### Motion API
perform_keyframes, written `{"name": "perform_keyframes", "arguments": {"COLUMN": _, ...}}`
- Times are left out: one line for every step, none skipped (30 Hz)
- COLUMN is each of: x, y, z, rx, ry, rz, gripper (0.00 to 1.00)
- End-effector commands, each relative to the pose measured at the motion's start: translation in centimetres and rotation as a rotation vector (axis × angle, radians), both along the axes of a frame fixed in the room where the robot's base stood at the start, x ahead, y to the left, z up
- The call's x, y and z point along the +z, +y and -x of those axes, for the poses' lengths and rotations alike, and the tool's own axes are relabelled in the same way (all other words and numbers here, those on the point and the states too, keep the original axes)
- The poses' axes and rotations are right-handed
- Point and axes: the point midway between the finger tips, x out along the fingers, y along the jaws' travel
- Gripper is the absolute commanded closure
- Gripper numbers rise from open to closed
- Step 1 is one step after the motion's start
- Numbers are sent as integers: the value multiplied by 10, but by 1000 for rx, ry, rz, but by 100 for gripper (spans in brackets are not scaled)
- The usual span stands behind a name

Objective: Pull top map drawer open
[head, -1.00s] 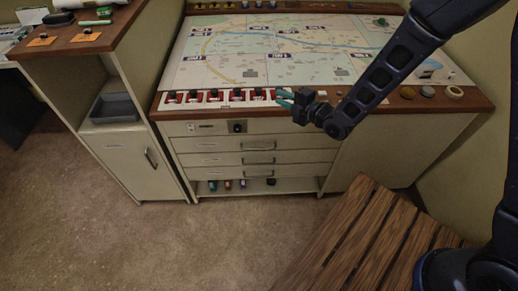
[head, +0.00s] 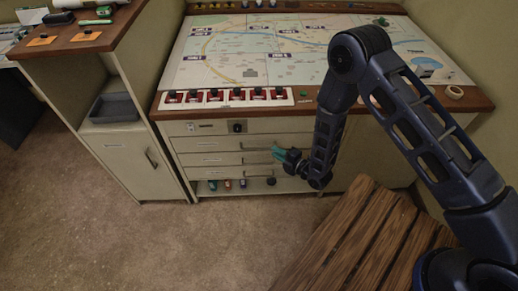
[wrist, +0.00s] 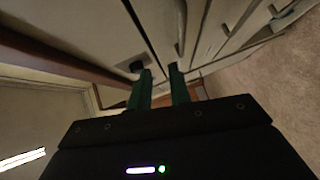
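The map drawers are pale fronts below the map table's wooden edge. The topmost front (head: 212,128) has a label and a black knob (head: 238,127) and looks shut. Below it are more shut drawers, with a bar handle (head: 256,149) on the upper one, partly hidden by my gripper. My gripper (head: 277,159) has teal fingers and is in front of the drawer fronts at their right side. In the wrist view the fingers (wrist: 160,70) are apart with nothing visible between them.
The map table (head: 270,55) has a row of red-and-black switches (head: 228,97) along its front edge. An open shelf with small items (head: 228,184) is under the drawers. A side cabinet (head: 125,155) stands left. A slatted wooden surface (head: 370,240) is front right. The carpet is clear.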

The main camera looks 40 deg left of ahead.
Motion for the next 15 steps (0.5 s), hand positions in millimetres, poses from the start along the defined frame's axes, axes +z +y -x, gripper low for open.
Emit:
{"name": "perform_keyframes", "arguments": {"x": -14, "y": 0, "z": 0, "rx": 0, "ry": 0, "rz": 2, "gripper": 80}}
{"name": "perform_keyframes", "arguments": {"x": -20, "y": -1, "z": 0, "rx": 0, "ry": 0, "rz": 3, "gripper": 80}}
{"name": "perform_keyframes", "arguments": {"x": -26, "y": 0, "z": 0, "rx": 0, "ry": 0, "rz": 1, "gripper": 80}}
{"name": "perform_keyframes", "arguments": {"x": -31, "y": 0, "z": 0, "rx": 0, "ry": 0, "rz": 1, "gripper": 80}}
{"name": "perform_keyframes", "arguments": {"x": -34, "y": 0, "z": 0, "rx": 0, "ry": 0, "rz": 1, "gripper": 80}}
{"name": "perform_keyframes", "arguments": {"x": -38, "y": 0, "z": 0, "rx": 0, "ry": 0, "rz": 0, "gripper": 80}}
{"name": "perform_keyframes", "arguments": {"x": -40, "y": 0, "z": 0, "rx": 0, "ry": 0, "rz": 0, "gripper": 80}}
{"name": "perform_keyframes", "arguments": {"x": -41, "y": 0, "z": 0, "rx": 0, "ry": 0, "rz": 0, "gripper": 80}}
{"name": "perform_keyframes", "arguments": {"x": -42, "y": 1, "z": 0, "rx": 0, "ry": 0, "rz": -1, "gripper": 80}}
{"name": "perform_keyframes", "arguments": {"x": -43, "y": 3, "z": 0, "rx": 0, "ry": -1, "rz": -1, "gripper": 80}}
{"name": "perform_keyframes", "arguments": {"x": -43, "y": 4, "z": 0, "rx": 1, "ry": -1, "rz": -2, "gripper": 80}}
{"name": "perform_keyframes", "arguments": {"x": -44, "y": 7, "z": 0, "rx": 1, "ry": -1, "rz": -2, "gripper": 80}}
{"name": "perform_keyframes", "arguments": {"x": -44, "y": 10, "z": 0, "rx": 1, "ry": -1, "rz": -1, "gripper": 80}}
{"name": "perform_keyframes", "arguments": {"x": -44, "y": 13, "z": 0, "rx": 1, "ry": 0, "rz": -1, "gripper": 80}}
{"name": "perform_keyframes", "arguments": {"x": -45, "y": 18, "z": 1, "rx": 1, "ry": 0, "rz": -2, "gripper": 80}}
